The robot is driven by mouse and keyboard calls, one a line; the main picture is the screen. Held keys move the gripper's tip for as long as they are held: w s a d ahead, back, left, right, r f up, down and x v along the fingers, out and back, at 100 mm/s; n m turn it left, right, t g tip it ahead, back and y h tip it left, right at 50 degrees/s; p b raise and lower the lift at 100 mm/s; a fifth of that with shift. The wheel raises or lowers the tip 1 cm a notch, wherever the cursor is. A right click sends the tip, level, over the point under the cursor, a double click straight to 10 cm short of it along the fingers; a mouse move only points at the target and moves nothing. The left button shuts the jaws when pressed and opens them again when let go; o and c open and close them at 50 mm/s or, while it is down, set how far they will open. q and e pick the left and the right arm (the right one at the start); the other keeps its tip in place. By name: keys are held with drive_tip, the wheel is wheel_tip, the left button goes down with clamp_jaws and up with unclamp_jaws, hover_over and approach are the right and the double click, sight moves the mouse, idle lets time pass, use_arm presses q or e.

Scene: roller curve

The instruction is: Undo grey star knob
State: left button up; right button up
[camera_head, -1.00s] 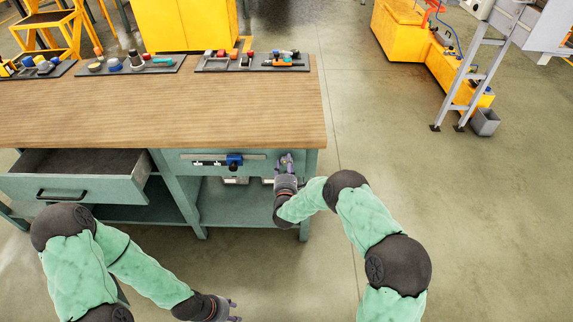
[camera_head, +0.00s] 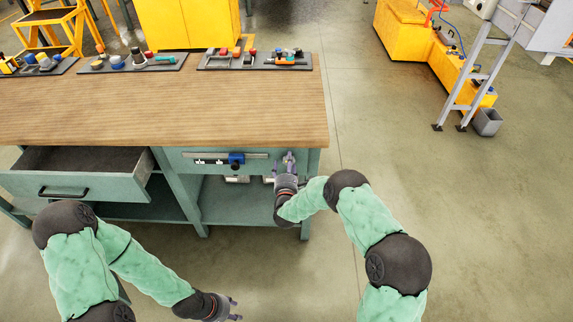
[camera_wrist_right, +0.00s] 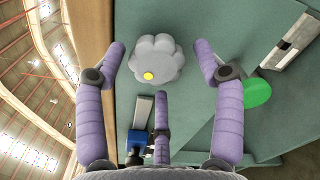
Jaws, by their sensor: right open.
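The grey star knob (camera_wrist_right: 156,58) shows in the right wrist view, lobed, with a yellow dot on its lower lobe. It sits against the green front of the workbench. My right gripper (camera_wrist_right: 160,70) is open, with purple fingers on both sides of the knob and a third finger below it; no clear contact shows. In the head view my right gripper (camera_head: 289,160) is at the right end of the bench front, and the knob is hard to make out there. My left gripper (camera_head: 236,309) is low, away from the bench, its fingertips apart and empty.
A rail with a blue slider (camera_head: 236,158) is on the bench front, left of my right gripper. A green disc (camera_wrist_right: 257,92) is beside the right finger. An open drawer (camera_head: 85,172) juts out at left. Trays with parts stand along the bench top's (camera_head: 160,110) back.

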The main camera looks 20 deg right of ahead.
drive_tip(key=shift+s+d, duration=0.1)
drive_tip(key=shift+s, duration=0.35)
use_arm(q)
drive_tip(key=shift+d, duration=0.1)
use_arm(e)
drive_tip(key=v, duration=1.1)
drive_tip(key=shift+a+r, duration=0.1)
drive_tip(key=shift+a, duration=0.15)
